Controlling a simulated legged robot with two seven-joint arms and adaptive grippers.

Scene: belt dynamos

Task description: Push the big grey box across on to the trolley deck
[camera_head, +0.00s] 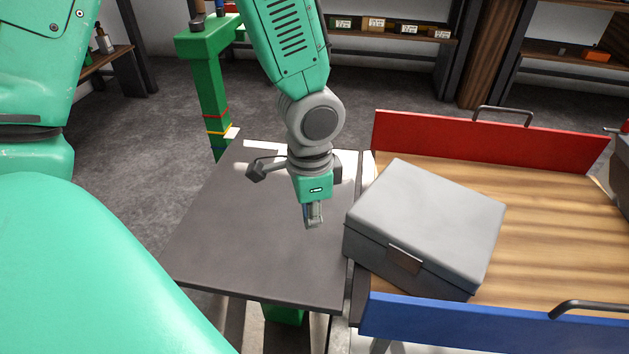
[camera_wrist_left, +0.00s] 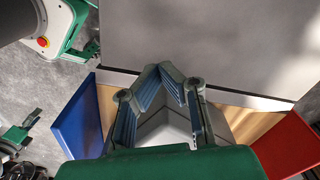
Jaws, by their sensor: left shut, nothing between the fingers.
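The big grey box (camera_head: 425,222), with a lid and a latch plate on its near side, sits mostly over the wooden trolley deck (camera_head: 555,215), turned askew. Its left corner reaches the gap beside the dark grey table (camera_head: 250,235); I cannot tell whether it still touches the table. My left gripper (camera_head: 313,222) points down over the table, left of the box and apart from it, shut and empty. In the left wrist view its fingers (camera_wrist_left: 172,72) meet, and part of the box (camera_wrist_left: 165,126) shows behind them. My right gripper is out of view.
The deck has a red side board (camera_head: 490,142) at the far side and a blue one (camera_head: 465,325) at the near side, each with a handle. The deck right of the box is mostly clear. A green post (camera_head: 210,100) stands behind the table.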

